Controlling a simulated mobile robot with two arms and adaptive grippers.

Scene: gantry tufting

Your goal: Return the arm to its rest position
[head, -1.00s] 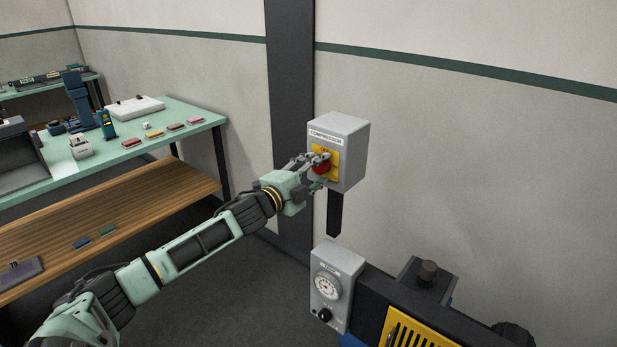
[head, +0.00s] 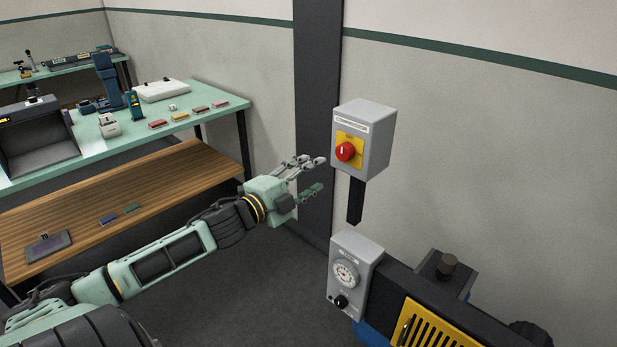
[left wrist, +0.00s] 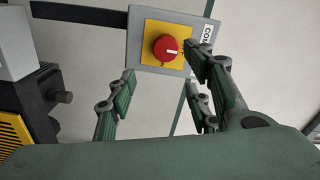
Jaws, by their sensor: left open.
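My left gripper (head: 313,177) is open and empty, at the end of my left arm (head: 165,255), which reaches in from the lower left. It is apart from the grey compressor switch box (head: 378,142), a little to its left and lower in the head view. The box's red knob (head: 345,152) on a yellow plate (head: 350,138) is uncovered. The left wrist view shows the red knob (left wrist: 166,48) beyond the spread fingers (left wrist: 160,92), with nothing between them. My right gripper is not in view.
A grey gauge box (head: 345,300) and dark machine with a yellow grille (head: 436,327) stand below the switch. A green-topped bench (head: 215,118) with small items and a wooden shelf (head: 180,174) is at left. Dark floor (head: 270,300) is clear between them.

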